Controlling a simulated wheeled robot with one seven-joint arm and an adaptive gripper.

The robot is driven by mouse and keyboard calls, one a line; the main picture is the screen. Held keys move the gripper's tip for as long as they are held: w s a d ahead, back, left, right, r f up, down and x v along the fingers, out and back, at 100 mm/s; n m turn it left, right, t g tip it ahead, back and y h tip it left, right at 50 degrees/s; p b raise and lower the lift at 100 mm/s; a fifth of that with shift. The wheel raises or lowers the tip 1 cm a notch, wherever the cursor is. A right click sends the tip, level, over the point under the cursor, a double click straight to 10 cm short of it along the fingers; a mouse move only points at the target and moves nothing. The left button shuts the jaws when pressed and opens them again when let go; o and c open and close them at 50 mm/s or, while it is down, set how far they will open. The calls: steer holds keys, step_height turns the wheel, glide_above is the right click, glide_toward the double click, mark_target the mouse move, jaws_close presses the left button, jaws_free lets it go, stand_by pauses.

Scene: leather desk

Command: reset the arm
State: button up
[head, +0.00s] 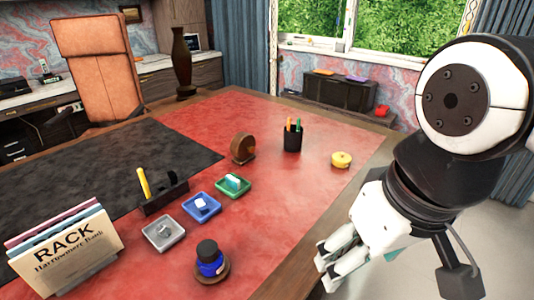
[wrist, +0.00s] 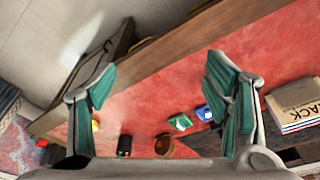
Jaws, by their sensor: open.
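My gripper (head: 330,268) hangs at the right front of the red leather desk (head: 300,190), near its wooden edge, in the head view. In the wrist view its two green-padded fingers (wrist: 160,82) stand wide apart with nothing between their tips. The gripper is open and empty. The desk's red top and wooden edge lie beyond the fingers in the wrist view. My arm covers part of the room at the right in the head view.
A blue ink bottle (head: 209,260), grey tray (head: 163,232), blue tray (head: 202,206), green tray (head: 233,187), pen cup (head: 292,138), yellow round object (head: 341,160) and file rack (head: 70,253) stand on the desk. The red top between ink bottle and right edge is clear.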

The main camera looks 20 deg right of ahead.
step_height(320, 180, up, 8)
steer(key=t+p, duration=0.1)
steer(key=p, duration=0.5)
steer(key=shift+r+t+p, duration=0.25)
steer(key=shift+t+p, duration=0.05)
steer(key=shift+p, duration=0.1)
